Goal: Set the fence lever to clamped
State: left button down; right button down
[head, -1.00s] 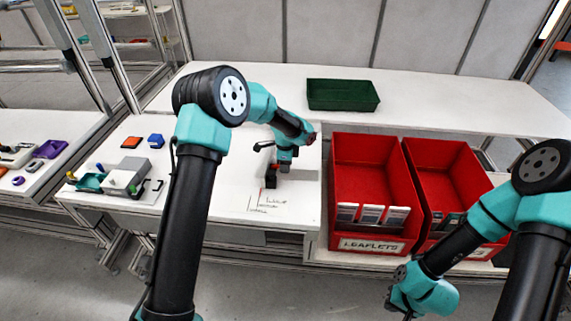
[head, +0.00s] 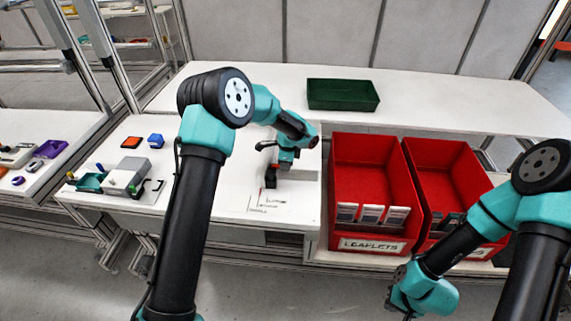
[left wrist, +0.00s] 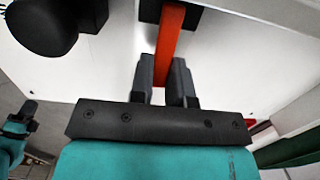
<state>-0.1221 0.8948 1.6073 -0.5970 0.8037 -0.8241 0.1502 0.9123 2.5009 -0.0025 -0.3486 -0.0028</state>
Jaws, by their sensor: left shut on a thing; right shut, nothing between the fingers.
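The fence lever (left wrist: 169,40) is a flat orange-red bar in the left wrist view. Its lower part lies between the two dark fingers of my left gripper (left wrist: 167,80), which is shut on it. In the head view my left gripper (head: 271,178) is low over the white bench, beside printed lines and words too small to read. The lever is mostly hidden there by the gripper and wrist. The lever's exact setting cannot be told. My right gripper (head: 389,304) hangs in front of the red bins, small and dark, empty and away from the lever.
Two red bins (head: 362,240) with leaflets stand right of the lever. A green tray (head: 343,95) lies at the back. A grey block (head: 126,175), an orange piece (head: 131,142) and a blue piece (head: 156,140) are on the left. The bench behind the lever is mostly clear.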

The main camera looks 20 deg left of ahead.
pick_arm(q)
jog(key=shift+d+f+y, duration=0.1)
jog(key=shift+f+y, duration=0.2)
jog(key=shift+y, duration=0.6)
jog(key=c, duration=1.1)
grip_release()
jog(key=v, duration=1.7)
jog(key=shift+w+r, duration=0.15)
jog(key=shift+r, duration=0.05)
